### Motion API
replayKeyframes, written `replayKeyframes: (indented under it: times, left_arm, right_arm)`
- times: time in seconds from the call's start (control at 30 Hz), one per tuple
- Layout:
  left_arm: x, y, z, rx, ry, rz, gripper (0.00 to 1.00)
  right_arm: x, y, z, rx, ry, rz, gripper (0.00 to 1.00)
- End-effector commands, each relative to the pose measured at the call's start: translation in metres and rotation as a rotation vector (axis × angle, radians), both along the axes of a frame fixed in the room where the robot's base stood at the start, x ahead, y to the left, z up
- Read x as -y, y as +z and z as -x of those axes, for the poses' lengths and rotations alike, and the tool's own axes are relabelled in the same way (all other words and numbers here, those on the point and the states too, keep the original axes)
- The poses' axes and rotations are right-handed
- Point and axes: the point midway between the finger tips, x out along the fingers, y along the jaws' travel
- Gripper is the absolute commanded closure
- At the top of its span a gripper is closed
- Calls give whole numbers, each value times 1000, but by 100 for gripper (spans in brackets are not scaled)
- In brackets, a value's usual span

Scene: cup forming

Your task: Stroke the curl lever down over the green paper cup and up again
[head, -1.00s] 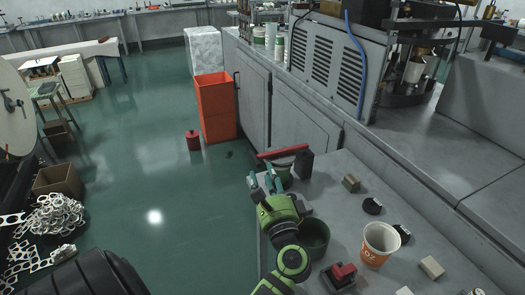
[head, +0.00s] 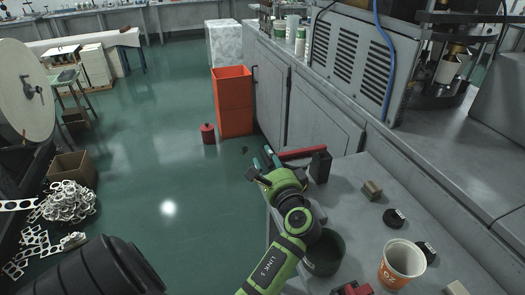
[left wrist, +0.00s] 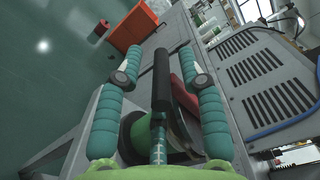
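The red curl lever (head: 303,153) runs out leftward from a dark upright block (head: 320,166) at the bench corner, nearly level. My left gripper (head: 263,160) is at its free end. In the left wrist view my left gripper (left wrist: 153,72) has its two teal fingers apart, with a black bar (left wrist: 161,80), apparently the lever's grip, between them. There is a gap on both sides of the bar. A red part (left wrist: 184,95) shows beyond it. A green round thing (left wrist: 134,128), probably the green paper cup, is partly hidden under the bar. My right gripper is not in view.
On the bench stand a dark green round container (head: 326,254) beside my left arm, a white-and-orange cup (head: 401,264), black discs (head: 394,218) and a small tan block (head: 372,190). A grey cabinet (head: 318,112) borders the bench. An orange bin (head: 233,103) stands on the floor.

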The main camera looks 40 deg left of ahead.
Motion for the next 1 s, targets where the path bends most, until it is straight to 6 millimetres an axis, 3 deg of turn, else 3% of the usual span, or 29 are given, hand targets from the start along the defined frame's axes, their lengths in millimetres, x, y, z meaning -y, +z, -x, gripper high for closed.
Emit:
replayKeyframes:
  times: [0.2, 0.53, 0.57, 0.63, 0.67, 1.0]
  left_arm:
    - [-23, 2, -12, 1, 1, -2, 61]
    - [-28, 0, -15, 0, -1, -1, 61]
    - [-28, 0, -14, 0, -1, -1, 65]
    - [-28, 0, -14, 0, 0, -1, 93]
    - [-28, 0, -14, 0, -1, -1, 100]
    - [-28, 4, -19, -8, 0, -4, 100]
  right_arm:
    - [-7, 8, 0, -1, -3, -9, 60]
    - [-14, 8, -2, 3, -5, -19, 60]
    - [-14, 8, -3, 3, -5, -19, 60]
    - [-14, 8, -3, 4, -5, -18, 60]
    - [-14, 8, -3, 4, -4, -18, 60]
    - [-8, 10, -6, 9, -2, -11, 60]
